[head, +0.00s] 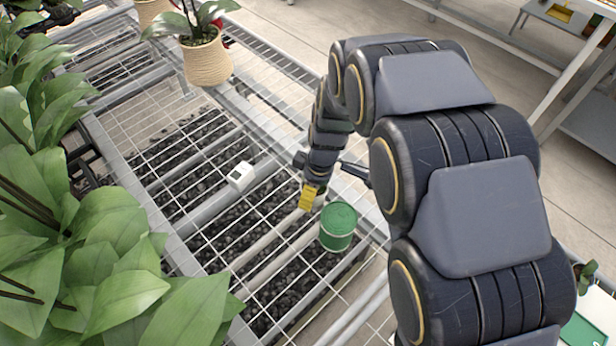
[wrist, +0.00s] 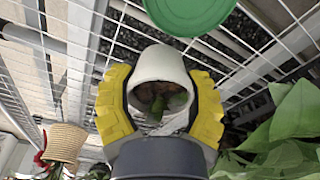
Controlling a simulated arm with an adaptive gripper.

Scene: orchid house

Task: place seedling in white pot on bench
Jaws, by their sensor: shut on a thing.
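A white pot (wrist: 160,62) fills the middle of the wrist view, with a small green seedling (wrist: 177,101) and brown medium in its mouth. My gripper (wrist: 160,108) has its yellow fingers closed on both sides of the pot. In the head view my gripper (head: 309,197) is low over the wire-mesh bench (head: 127,172), left of my arm. The pot is mostly hidden there; only a pale sliver shows beside the yellow finger. I cannot tell whether the pot touches the mesh.
A green tin (head: 338,227) stands on the mesh just beside my gripper; its round top (wrist: 188,12) also shows in the wrist view. A woven pot (head: 207,60) with an orchid stands behind. Large leaves (head: 60,240) crowd the left.

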